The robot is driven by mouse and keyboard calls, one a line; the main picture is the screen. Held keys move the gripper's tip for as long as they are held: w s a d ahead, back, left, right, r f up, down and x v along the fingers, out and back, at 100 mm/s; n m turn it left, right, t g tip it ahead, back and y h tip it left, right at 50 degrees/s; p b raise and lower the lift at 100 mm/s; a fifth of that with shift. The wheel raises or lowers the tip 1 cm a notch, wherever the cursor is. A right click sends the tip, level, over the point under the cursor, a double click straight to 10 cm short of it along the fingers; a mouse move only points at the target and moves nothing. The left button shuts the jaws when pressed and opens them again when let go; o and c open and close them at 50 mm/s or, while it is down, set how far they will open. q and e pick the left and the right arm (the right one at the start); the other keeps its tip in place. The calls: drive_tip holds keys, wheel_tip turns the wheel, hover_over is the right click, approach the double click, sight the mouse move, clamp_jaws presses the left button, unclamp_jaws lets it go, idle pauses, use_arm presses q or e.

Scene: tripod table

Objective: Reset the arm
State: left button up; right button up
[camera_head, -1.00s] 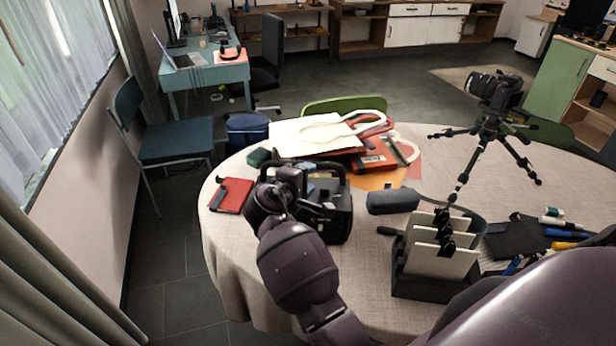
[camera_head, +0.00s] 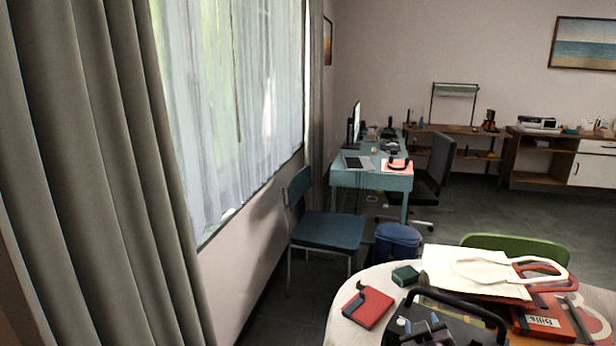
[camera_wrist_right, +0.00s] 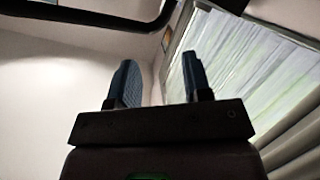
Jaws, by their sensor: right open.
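In the right wrist view my right gripper (camera_wrist_right: 158,85) is open, its two dark blue fingers standing apart with nothing between them. Behind them are a pale wall and a window. In the head view neither gripper can be clearly made out. Small dark parts show at the bottom edge by the black bag, and I cannot tell whether they belong to my arm or to the bag. My left gripper is not in view.
A black bag (camera_head: 465,330) with a raised handle, a red item (camera_head: 367,307), a small green box (camera_head: 405,275) and a cream tote bag (camera_head: 480,272) lie on the round table (camera_head: 345,325). A blue chair (camera_head: 330,230) stands behind it. A curtain (camera_head: 100,160) fills the left.

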drive_tip(key=s+d+f+m+g+y, duration=0.1)
drive_tip(key=s+f, duration=0.7)
drive_tip(key=s, duration=0.5)
drive_tip(key=s+d+f+m+g+y, duration=0.1)
drive_tip(key=s+d+f+g+y, duration=0.1)
drive_tip(key=s+f, duration=0.6)
drive_tip(key=s, duration=0.6)
drive_tip(key=shift+s+f+m, duration=0.2)
drive_tip(key=shift+f+m, duration=0.1)
drive_tip(key=shift+f, duration=0.05)
